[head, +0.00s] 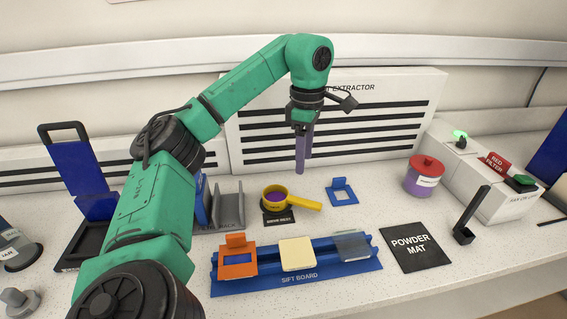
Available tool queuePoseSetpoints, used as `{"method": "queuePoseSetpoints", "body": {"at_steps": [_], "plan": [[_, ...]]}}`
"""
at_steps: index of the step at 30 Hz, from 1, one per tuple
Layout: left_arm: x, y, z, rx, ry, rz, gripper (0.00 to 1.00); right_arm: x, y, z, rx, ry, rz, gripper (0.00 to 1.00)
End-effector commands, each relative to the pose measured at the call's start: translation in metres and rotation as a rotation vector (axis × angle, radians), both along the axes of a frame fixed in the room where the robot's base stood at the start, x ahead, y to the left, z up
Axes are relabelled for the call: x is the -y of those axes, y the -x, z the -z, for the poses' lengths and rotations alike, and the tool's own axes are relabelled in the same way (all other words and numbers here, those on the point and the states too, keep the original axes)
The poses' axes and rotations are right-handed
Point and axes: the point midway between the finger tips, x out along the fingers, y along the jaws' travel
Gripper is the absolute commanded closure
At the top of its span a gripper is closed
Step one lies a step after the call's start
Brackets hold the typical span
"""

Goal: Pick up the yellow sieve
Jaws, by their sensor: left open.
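The yellow sieve (304,202) lies on the counter near the middle of the head view, its bowl to the left and its handle pointing right. Purple material shows inside the bowl. It sits at a small dark rest (278,218) with a label in front. My left gripper (303,170) points down above and behind the sieve, with its long purple-grey fingers over the counter. It is open, and no object shows between its fingers. The fingers look apart from the sieve. My right gripper is not in view.
A blue sift board (295,283) with orange, cream and grey pieces stands in front. A grey rack (228,208) is left of the sieve, a small blue frame (342,192) right. A purple jar (420,180) and black powder mat (415,246) are further right. The extractor (400,110) stands behind.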

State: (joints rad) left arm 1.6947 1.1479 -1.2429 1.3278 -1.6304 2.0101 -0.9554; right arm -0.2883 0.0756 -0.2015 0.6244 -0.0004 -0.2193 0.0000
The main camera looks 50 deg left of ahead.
Motion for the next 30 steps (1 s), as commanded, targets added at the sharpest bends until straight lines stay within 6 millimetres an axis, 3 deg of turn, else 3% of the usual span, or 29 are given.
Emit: {"method": "queuePoseSetpoints", "body": {"at_steps": [1, 6, 18, 25, 26, 30], "plan": [[0.0, 0.001, 0.021, -0.005, -0.001, 0.0, 0.38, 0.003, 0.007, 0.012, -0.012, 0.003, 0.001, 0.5], [0.0, 0.001, 0.057, -0.004, 0.0, -0.001, 0.38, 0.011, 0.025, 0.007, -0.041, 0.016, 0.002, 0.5], [0.003, -0.002, 0.12, -0.003, 0.001, 0.0, 0.38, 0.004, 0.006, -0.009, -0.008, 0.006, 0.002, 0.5], [0.003, -0.002, 0.126, -0.002, 0.001, 0.0, 0.38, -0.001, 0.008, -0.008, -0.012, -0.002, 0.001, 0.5], [0.003, -0.002, 0.126, -0.002, 0.001, -0.001, 0.45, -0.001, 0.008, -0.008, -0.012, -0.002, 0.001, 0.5], [0.003, -0.002, 0.126, -0.001, 0.0, 0.0, 0.99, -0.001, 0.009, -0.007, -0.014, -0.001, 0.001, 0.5]]}}
